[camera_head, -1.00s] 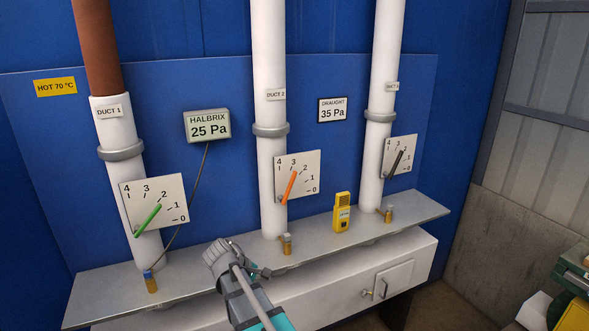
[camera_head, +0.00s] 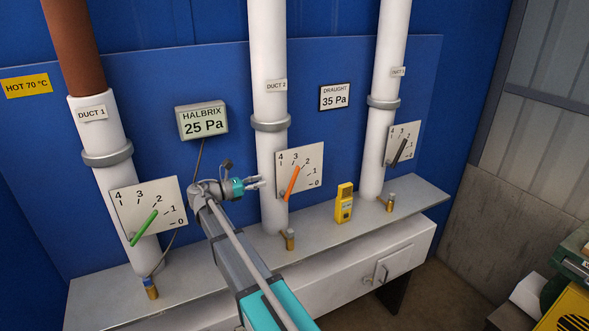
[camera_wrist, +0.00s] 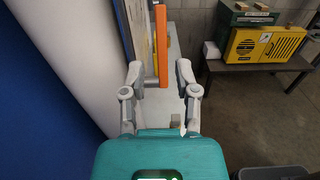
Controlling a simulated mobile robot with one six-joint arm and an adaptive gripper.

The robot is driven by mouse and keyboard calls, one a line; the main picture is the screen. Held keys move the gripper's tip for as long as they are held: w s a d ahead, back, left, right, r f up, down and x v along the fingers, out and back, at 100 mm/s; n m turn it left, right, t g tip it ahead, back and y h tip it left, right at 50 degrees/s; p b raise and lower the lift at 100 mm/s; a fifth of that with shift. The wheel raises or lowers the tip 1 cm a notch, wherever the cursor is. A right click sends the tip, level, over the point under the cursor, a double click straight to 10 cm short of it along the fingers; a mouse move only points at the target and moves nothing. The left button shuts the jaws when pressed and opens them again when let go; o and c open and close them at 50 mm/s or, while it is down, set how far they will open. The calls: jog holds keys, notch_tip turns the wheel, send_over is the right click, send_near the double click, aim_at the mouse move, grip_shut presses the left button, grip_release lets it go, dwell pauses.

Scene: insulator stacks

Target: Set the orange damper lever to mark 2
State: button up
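The orange damper lever (camera_head: 292,183) is on the white dial plate (camera_head: 313,181) of duct 2 (camera_head: 268,100). Its tip points between marks 2 and 3. My gripper (camera_head: 257,183) is just left of that plate, in front of the duct, with its fingers pointing right. In the wrist view my gripper (camera_wrist: 160,75) is open and empty. The orange lever (camera_wrist: 161,45) shows there as an upright orange bar ahead, roughly in line with the gap between the fingers. I see no contact. The dial face is too edge-on there to read.
A green lever (camera_head: 144,228) is on duct 1's dial and a dark lever (camera_head: 402,150) on the right dial. A yellow handheld device (camera_head: 344,203) stands on the grey shelf (camera_head: 220,260). Displays read 25 Pa (camera_head: 203,122) and 35 Pa (camera_head: 334,97).

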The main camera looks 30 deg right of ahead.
aim_at(295, 172)
dwell(0.4)
jog(key=d, duration=1.3)
jog(key=shift+d, duration=0.3)
grip_shut()
